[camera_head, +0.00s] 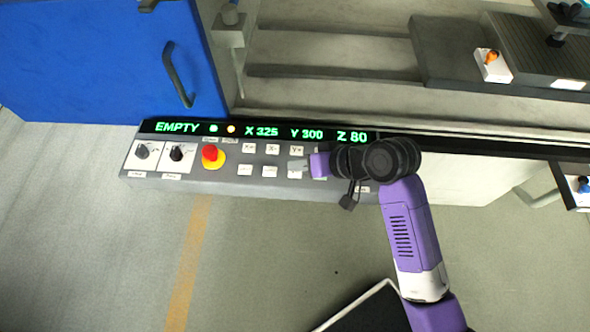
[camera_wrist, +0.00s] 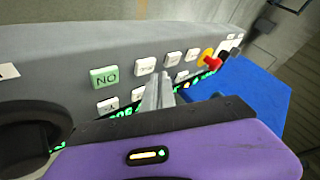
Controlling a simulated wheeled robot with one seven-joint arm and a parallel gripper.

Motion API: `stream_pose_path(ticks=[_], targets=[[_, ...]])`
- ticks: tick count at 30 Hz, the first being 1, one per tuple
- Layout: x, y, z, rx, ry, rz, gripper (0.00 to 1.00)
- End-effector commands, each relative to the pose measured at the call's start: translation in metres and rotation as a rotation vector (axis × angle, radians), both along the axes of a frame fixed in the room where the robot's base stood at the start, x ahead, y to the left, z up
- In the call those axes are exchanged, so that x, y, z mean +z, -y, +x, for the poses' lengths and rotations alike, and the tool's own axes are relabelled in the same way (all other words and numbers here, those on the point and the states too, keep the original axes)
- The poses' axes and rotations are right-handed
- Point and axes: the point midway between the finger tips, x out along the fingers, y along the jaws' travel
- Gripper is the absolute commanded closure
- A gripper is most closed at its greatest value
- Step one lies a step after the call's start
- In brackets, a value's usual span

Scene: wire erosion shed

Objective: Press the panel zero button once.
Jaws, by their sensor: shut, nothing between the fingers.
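The grey control panel (camera_head: 225,180) has a green-lit display reading EMPTY, X 325, Y 300, Z 80. White buttons sit below it in two rows; an upper one reads Y+ (camera_head: 296,151). The lower labels are too small to read, so I cannot tell which is the zero button. My gripper (camera_head: 300,164) is shut and empty at the panel's right part, hiding some buttons. In the wrist view its fingertips (camera_wrist: 161,78) point at the button face among white buttons (camera_wrist: 145,66), right of a green button (camera_wrist: 104,77). Whether they touch is unclear.
A red emergency knob (camera_head: 210,153) on yellow and two dark rotary knobs (camera_head: 176,153) are at the panel's left. A blue door (camera_head: 110,60) stands behind left. A machine bed (camera_head: 330,70) lies behind the panel. Floor in front is open.

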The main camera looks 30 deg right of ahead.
Motion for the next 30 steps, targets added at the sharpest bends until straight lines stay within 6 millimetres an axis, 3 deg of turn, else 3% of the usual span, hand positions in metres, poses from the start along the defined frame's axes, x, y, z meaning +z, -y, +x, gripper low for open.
stream_pose_path(ticks=[30], targets=[[-0.0083, 0.0, 0.0, 0.0, 0.0, 0.0, 1.0]])
